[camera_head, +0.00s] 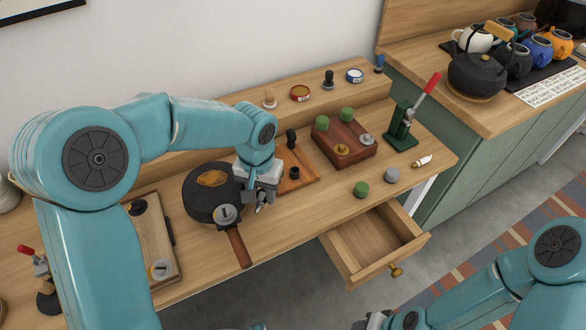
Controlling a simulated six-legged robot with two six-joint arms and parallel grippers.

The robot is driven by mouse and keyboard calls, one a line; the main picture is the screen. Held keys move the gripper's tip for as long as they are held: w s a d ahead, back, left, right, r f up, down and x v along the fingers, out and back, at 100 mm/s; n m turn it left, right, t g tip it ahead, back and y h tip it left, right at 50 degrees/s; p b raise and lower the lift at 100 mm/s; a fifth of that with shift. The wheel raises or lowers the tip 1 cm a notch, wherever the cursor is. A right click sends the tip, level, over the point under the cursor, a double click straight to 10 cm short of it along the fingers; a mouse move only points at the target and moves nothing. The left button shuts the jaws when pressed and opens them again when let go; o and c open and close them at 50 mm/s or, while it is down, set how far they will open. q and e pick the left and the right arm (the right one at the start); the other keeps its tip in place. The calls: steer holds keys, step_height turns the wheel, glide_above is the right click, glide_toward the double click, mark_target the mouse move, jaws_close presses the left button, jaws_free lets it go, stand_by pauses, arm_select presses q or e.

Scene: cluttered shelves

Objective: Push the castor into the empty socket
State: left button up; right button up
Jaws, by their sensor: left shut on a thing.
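My left gripper (259,205) is over the work table, just right of the dark round pan, pointing down. Its fingers are shut on a small grey metallic thing, mostly hidden by the fingers; I cannot tell for sure that it is the castor. No empty socket can be made out clearly.
The dark pan (203,190) and its wooden handle (239,247) lie beside the left gripper. An open drawer (370,248) juts out in front. A green press (402,124) with a red lever stands at right. A loose green cylinder (361,189) and a grey one (392,175) sit nearby.

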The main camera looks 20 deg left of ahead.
arm_select(q)
steer(key=shift+s+a, duration=0.1)
arm_select(e)
steer(key=shift+a, duration=0.1)
arm_select(q)
steer(key=shift+s, duration=0.1)
arm_select(e)
steer(key=shift+s, duration=0.1)
arm_select(q)
steer(key=o, duration=0.4)
steer(key=c, duration=0.4)
arm_select(e)
steer(key=shift+d, duration=0.2)
arm_select(q)
steer(key=shift+s+d, duration=0.1)
steer(key=shift+d, duration=0.1)
arm_select(e)
steer(key=shift+s, duration=0.15)
